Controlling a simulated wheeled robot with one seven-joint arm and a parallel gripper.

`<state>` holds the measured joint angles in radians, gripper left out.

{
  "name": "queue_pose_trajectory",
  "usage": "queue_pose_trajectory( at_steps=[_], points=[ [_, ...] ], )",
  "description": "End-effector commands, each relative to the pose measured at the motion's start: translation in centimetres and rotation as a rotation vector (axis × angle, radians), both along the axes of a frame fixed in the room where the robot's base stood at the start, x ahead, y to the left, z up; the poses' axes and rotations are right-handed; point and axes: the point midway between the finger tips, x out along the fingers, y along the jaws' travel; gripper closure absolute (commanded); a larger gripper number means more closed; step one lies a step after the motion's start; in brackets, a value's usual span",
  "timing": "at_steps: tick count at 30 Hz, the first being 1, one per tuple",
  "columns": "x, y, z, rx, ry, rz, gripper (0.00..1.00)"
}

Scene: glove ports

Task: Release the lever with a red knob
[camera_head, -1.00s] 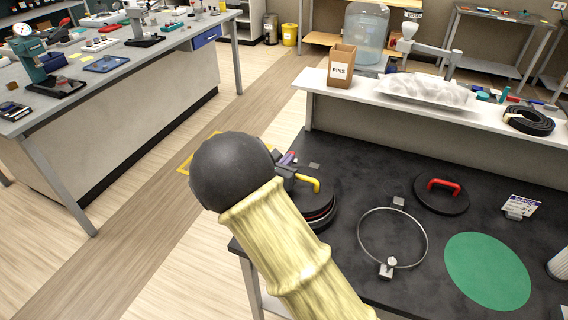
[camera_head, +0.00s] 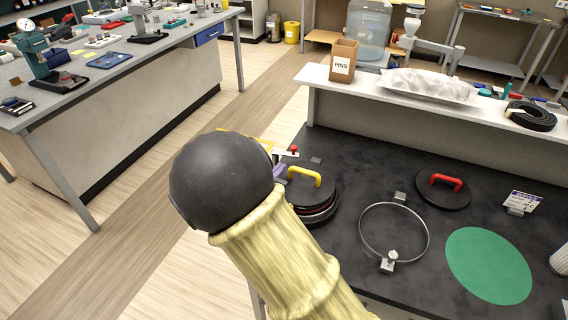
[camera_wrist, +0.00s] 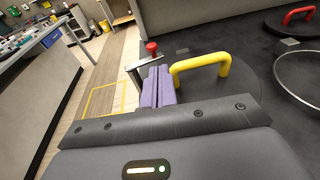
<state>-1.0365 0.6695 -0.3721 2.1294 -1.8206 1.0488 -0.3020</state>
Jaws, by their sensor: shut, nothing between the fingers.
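A lever with a red knob (camera_wrist: 152,47) stands at the table's left edge in the wrist view. In the head view the red knob (camera_head: 294,149) shows just beyond my gripper, above a pale bar. My gripper has purple fingers (camera_wrist: 156,88), pressed together and empty. They are beside the lever, on the near side of the knob; I cannot tell whether they touch it. In the head view the gripper (camera_head: 279,171) is mostly hidden behind my arm. The lever's lower part and its pivot are hidden by the fingers.
A dark lid with a yellow handle (camera_head: 305,175) tops a stack close right of my gripper. A ring clamp (camera_head: 362,246), a lid with a red handle (camera_head: 443,183) and a green disc (camera_head: 487,266) lie further right. Open floor lies left.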

Motion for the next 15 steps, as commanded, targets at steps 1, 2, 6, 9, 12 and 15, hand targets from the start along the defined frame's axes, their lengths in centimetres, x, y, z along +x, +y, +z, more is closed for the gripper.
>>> queue_pose_trajectory(
  at_steps=[1, 2, 6, 9, 12, 15],
  points=[
    [-1.0, 0.5, 0.1, 0.003, 0.0, 0.004, 1.0],
    [-1.6, 0.6, 0.2, 0.003, 0.0, 0.004, 1.0],
    [-3.6, 1.3, 0.6, 0.001, 0.001, 0.005, 1.0],
    [-4.3, 1.5, 0.8, 0.001, 0.0, 0.003, 1.0],
    [-4.5, 1.5, 0.9, 0.0, 0.0, 0.002, 1.0],
    [-4.5, 1.5, 0.9, 0.0, 0.0, 0.002, 1.0]
  ],
)
